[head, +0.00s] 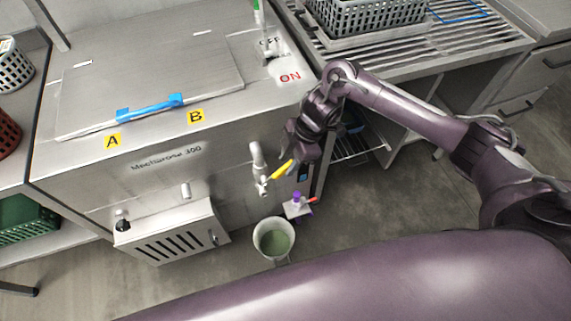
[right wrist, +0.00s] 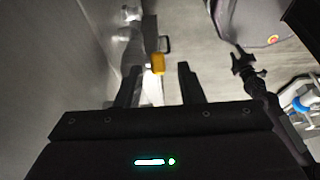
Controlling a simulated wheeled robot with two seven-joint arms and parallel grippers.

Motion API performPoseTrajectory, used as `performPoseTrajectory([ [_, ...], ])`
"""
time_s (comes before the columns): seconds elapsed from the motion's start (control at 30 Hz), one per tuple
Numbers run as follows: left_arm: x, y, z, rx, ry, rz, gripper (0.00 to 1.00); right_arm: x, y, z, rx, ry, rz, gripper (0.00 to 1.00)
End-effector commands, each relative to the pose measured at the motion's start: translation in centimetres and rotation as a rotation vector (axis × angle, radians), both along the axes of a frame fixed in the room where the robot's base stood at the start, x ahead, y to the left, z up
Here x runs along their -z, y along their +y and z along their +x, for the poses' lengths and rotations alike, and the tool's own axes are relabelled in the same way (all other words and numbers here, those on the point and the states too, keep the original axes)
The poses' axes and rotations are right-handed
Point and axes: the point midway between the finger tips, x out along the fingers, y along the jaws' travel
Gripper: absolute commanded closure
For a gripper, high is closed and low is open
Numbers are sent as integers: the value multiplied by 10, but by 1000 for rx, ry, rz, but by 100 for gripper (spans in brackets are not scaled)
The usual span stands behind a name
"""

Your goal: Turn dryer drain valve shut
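The drain valve (head: 257,160) is a metal pipe and tap on the front of the steel dryer (head: 90,172). Its yellow lever (head: 282,171) slants up to the right from the tap. My right gripper (head: 297,152) is beside the lever's outer end. In the right wrist view its two dark fingers (right wrist: 160,80) are apart with nothing between them. The yellow lever end (right wrist: 157,63) shows just past the fingertips, between their lines; I cannot tell whether they touch. My left gripper is not in view.
A bucket (head: 259,243) holding greenish water stands on the floor below the valve. A small stand (head: 297,209) with purple and red parts is beside it. A vented box (head: 172,238) is at the dryer's front left.

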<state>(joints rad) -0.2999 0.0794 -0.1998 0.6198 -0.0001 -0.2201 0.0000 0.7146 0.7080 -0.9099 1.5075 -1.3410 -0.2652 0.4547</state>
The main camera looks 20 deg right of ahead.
Motion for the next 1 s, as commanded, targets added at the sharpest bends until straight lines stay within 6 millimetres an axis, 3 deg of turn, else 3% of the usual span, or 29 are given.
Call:
performPoseTrajectory([
  [0.2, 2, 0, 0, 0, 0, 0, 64, 20, 9, 0, -1, -1, 1, 65],
  [0.5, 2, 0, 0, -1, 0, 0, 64, 22, 10, 0, 0, -2, 0, 65],
  [0.77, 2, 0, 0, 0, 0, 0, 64, 22, 10, 0, 0, -2, 1, 100],
  [1.0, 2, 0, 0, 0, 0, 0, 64, 22, 10, 0, 0, -2, 1, 100],
])
